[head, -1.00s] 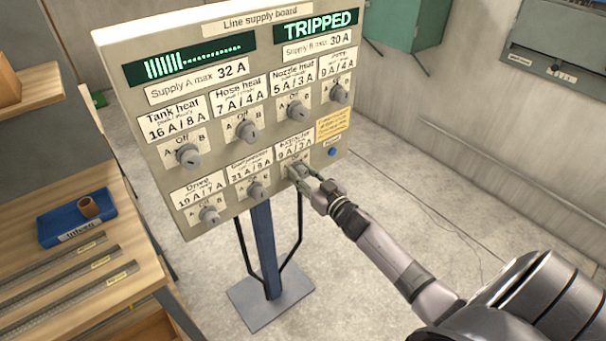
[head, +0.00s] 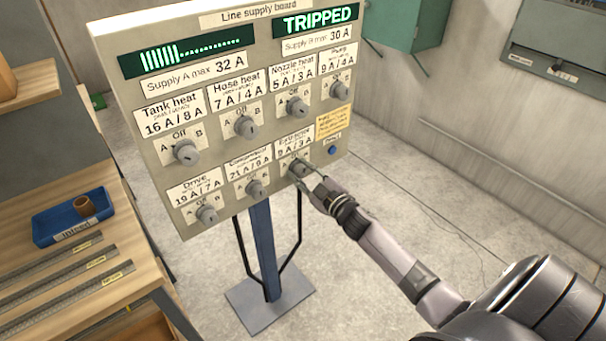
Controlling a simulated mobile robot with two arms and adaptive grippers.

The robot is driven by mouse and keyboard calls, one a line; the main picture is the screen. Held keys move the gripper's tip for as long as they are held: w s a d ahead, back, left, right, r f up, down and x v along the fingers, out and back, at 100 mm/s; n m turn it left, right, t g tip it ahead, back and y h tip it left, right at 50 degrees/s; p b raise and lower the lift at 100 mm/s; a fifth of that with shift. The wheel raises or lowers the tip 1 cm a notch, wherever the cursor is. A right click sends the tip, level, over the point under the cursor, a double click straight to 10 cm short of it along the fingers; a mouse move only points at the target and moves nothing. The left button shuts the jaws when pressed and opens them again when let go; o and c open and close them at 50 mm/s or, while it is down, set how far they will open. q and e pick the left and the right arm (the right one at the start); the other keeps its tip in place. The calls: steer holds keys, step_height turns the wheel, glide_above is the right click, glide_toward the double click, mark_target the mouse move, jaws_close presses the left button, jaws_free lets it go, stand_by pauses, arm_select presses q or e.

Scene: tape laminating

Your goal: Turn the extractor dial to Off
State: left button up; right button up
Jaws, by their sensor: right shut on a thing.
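The line supply board (head: 225,105) stands upright on a blue post and carries two rows of grey dials. The extractor dial (head: 299,168) is the rightmost of the lower row, under a label reading Extractor 9 A / 3 A. My right gripper (head: 306,178) is at this dial, its fingers shut on it from the lower right. The fingers partly cover the dial, so its pointer direction is hard to read. The right display (head: 316,20) reads TRIPPED in green. My left gripper is not in view.
A blue button (head: 332,150) sits right of the extractor dial. The compressor dial (head: 257,189) is close on its left. A wooden bench with a blue tray (head: 50,226) stands at the left. The floor right of the post is clear.

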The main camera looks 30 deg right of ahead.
steer(key=shift+r+n, duration=0.2)
steer(key=shift+n, duration=0.4)
steer(key=shift+w, duration=0.1)
steer(key=o, duration=1)
steer(key=shift+c, duration=0.2)
steer(key=shift+o, duration=0.9)
steer(key=shift+f, duration=0.15)
steer(key=s, duration=1.2)
steer(key=shift+d, duration=0.35)
steer(key=shift+f, duration=0.15)
